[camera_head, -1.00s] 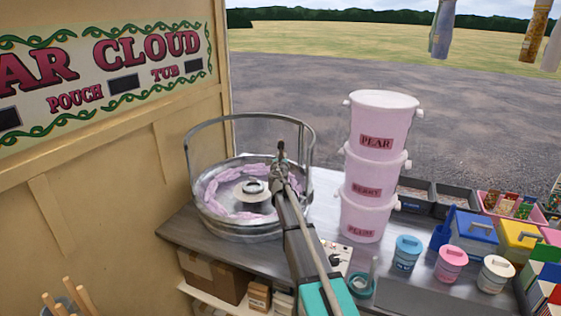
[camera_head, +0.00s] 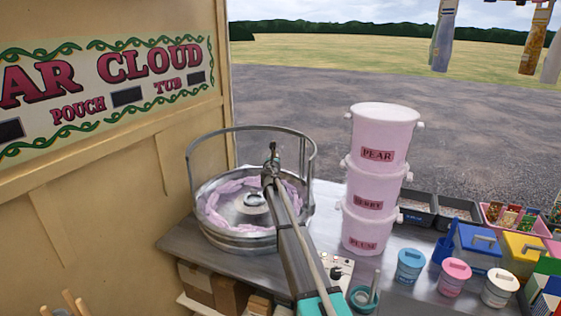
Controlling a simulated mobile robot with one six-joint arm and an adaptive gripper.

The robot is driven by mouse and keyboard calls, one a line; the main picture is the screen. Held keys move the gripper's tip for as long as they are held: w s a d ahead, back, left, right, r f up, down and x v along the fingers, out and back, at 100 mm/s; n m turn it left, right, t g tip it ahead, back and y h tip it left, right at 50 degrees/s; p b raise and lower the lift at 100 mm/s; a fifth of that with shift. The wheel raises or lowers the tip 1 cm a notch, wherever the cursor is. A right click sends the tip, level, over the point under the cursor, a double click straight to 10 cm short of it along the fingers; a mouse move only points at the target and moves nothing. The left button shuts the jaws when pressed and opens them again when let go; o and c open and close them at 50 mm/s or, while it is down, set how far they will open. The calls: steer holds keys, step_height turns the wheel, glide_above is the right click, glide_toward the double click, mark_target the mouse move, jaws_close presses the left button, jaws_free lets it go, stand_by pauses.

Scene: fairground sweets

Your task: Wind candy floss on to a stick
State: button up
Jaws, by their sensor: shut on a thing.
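The candy floss machine is a round metal bowl (camera_head: 240,240) with a raised hoop guard, on the counter left of centre. A ring of pink candy floss (camera_head: 213,205) lies around the inside of the bowl, circling the metal hub (camera_head: 254,199). My gripper (camera_head: 272,153) appears over the right part of the bowl and is shut. A thin pale rod (camera_head: 300,233) runs back along my arm from the gripper and looks like the stick. My gripper hides where it is held and its far end. No floss can be made out on it.
Stacked pink tubs (camera_head: 378,186) stand right of the bowl on the metal counter (camera_head: 400,296). Small lidded pots, including a blue one (camera_head: 410,265), stand farther right. Wooden sticks (camera_head: 75,303) stand at the lower left. A sign wall (camera_head: 100,190) closes the left side.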

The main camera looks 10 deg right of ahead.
steer(key=w+a, duration=0.5)
steer(key=a, duration=0.5)
steer(key=s+a, duration=0.5)
steer(key=a, duration=0.5)
steer(key=d+v, duration=0.2)
steer(key=v, duration=0.9)
steer(key=s+d, duration=0.7)
steer(key=s, duration=0.1)
steer(key=shift+d, duration=0.4)
steer(key=shift+r, duration=0.1)
steer(key=shift+r, duration=0.15)
